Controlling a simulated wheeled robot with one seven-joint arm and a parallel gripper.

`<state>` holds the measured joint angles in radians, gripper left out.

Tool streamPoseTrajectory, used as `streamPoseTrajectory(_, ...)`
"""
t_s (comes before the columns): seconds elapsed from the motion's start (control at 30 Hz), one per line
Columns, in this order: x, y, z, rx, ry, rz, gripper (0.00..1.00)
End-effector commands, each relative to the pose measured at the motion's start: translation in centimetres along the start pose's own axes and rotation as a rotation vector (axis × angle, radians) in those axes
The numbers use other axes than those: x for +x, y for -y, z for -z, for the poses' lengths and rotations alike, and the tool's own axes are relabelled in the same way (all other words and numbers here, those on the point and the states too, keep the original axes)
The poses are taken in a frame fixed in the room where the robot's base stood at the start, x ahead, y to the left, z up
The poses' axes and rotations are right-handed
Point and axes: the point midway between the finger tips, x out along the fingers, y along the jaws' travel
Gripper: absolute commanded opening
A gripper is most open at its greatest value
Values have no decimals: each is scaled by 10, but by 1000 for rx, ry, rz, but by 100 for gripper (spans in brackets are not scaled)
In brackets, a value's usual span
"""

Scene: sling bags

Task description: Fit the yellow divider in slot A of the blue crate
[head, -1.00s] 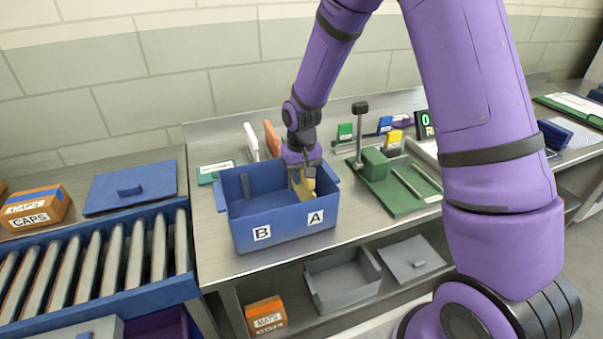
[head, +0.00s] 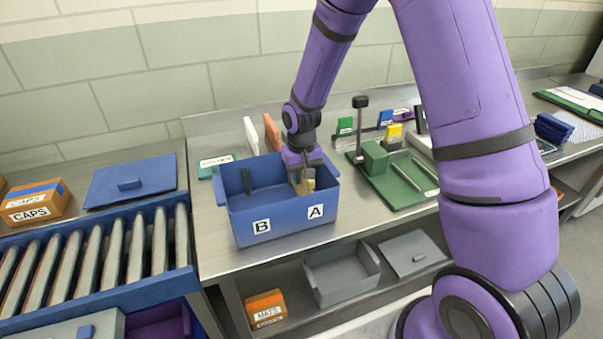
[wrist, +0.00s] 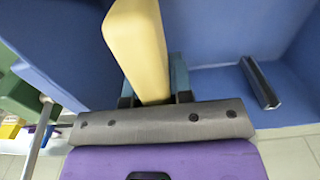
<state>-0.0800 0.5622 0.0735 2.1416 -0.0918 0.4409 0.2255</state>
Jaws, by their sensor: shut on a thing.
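The blue crate (head: 275,222) stands on the metal bench, with label B on the left and label A on the right of its front wall. My gripper (head: 304,184) is down inside the crate's right half, behind label A. It is shut on the yellow divider (wrist: 138,45), of which only a small part shows in the head view. In the wrist view the divider runs away from the jaws, with blue crate surfaces on both sides. Whether its lower edge sits in slot A is hidden.
A dark bar (wrist: 260,82) is on the crate's inside at the B end. A green fixture with a post (head: 378,165) stands right of the crate. White and orange panels (head: 271,133) stand behind it. A roller conveyor (head: 98,250) lies to the left.

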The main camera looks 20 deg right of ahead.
Motion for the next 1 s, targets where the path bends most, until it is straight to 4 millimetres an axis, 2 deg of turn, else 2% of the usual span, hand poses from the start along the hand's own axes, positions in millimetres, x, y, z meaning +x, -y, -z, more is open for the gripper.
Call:
streamPoseTrajectory(0.3,6,0,0,0,0,0,0)
streamPoseTrajectory(0.33,6,0,0,0,0,0,28)
streamPoseTrajectory(0.43,6,0,0,0,0,0,51)
streamPoseTrajectory(0.77,4,0,0,0,-1,0,51)
streamPoseTrajectory(0.87,-5,0,0,0,-2,0,51)
streamPoseTrajectory(1.0,-27,0,1,0,-4,1,51)
